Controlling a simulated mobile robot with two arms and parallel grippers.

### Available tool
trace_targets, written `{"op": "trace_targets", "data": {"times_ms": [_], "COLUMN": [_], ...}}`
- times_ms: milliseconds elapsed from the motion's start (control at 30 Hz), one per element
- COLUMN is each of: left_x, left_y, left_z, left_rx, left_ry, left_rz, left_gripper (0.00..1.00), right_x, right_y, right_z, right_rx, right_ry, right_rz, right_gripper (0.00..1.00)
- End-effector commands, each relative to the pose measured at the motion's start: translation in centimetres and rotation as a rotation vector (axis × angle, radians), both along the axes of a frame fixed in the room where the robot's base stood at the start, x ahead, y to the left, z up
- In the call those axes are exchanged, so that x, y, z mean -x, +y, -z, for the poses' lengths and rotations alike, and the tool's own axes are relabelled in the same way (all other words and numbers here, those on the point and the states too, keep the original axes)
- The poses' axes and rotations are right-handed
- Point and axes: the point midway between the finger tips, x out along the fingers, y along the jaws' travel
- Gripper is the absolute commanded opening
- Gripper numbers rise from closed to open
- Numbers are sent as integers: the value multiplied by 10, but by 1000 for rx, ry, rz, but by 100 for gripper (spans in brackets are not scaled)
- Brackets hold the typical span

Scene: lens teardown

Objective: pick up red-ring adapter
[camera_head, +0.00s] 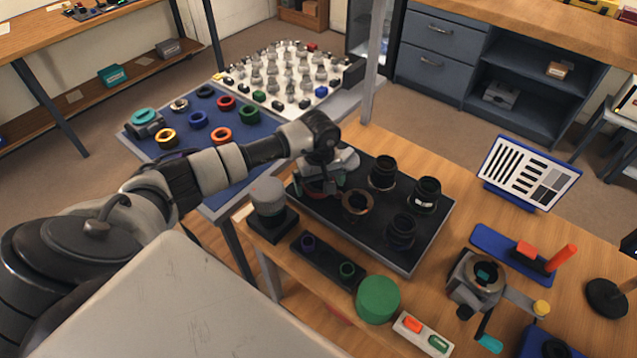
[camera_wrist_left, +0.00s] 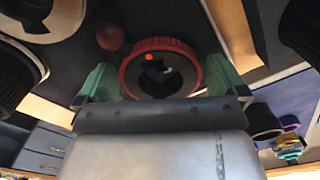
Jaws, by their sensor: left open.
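The red-ring adapter (camera_wrist_left: 132,83) shows in the left wrist view as a dark cylinder with a red ridged rim and an orange dot. It lies between the two green fingers of my left gripper (camera_wrist_left: 161,78). The fingers stand apart on either side of it, the right one close to the rim; I cannot tell whether either touches. In the head view my left gripper (camera_head: 322,186) is over the back left part of the black tray (camera_head: 392,255), and the adapter is mostly hidden under it. My right gripper is in neither view.
On the tray, a copper-coloured ring (camera_head: 357,204) and several black lens barrels (camera_head: 383,172) stand close to the gripper. A grey-topped cylinder (camera_head: 268,197) stands left of the tray. A narrow black holder (camera_head: 327,262) and a green disc (camera_head: 378,299) are in front.

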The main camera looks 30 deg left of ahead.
Motion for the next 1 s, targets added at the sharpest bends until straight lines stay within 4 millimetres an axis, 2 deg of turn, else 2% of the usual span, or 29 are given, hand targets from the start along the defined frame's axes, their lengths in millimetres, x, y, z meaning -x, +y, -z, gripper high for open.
{"op": "trace_targets", "data": {"times_ms": [233,500,800,1000], "left_x": [0,0,-1,-1], "left_y": [0,0,0,1], "left_z": [2,2,-1,-20], "left_rx": [1,1,0,-2], "left_ry": [-1,-1,-2,-6], "left_rz": [-1,-1,0,0], "left_gripper": [100,61,61,61], "right_x": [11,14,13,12], "right_y": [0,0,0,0], "right_z": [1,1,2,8], "right_rx": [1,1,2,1], "right_ry": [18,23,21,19], "right_rz": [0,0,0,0], "right_gripper": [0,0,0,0]}}
